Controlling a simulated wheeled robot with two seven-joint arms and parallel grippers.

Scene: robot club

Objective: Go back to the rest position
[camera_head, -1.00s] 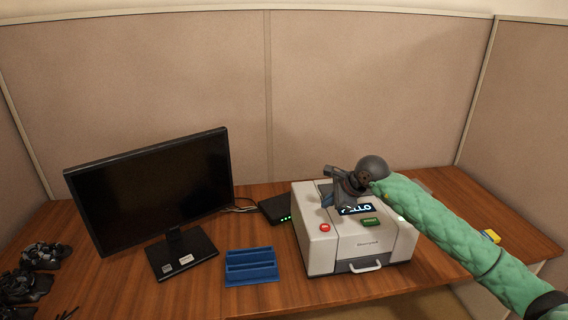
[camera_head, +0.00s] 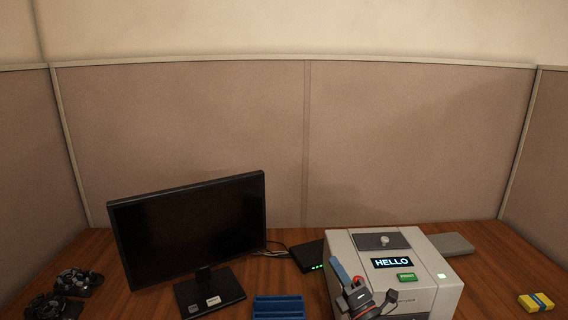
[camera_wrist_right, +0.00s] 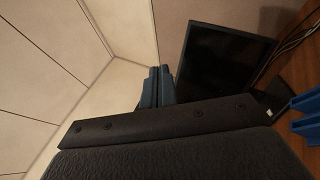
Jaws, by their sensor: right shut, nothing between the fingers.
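My right gripper (camera_head: 345,277) shows at the bottom of the head view, in front of the white machine (camera_head: 347,243). Its blue fingers are together and hold nothing; they also show in the right wrist view (camera_wrist_right: 157,85), pointing away from the camera. The gripper hides part of the machine's front and overlaps the area of its red button (camera_head: 358,281). I cannot tell whether it touches the machine. My left gripper is in neither view.
A black monitor (camera_head: 190,228) stands left of the machine, with a blue slotted holder (camera_head: 279,307) between them. Game controllers (camera_head: 76,283) lie at the left. A yellow and blue block (camera_head: 536,302) lies at the right. A router (camera_head: 309,256) sits behind.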

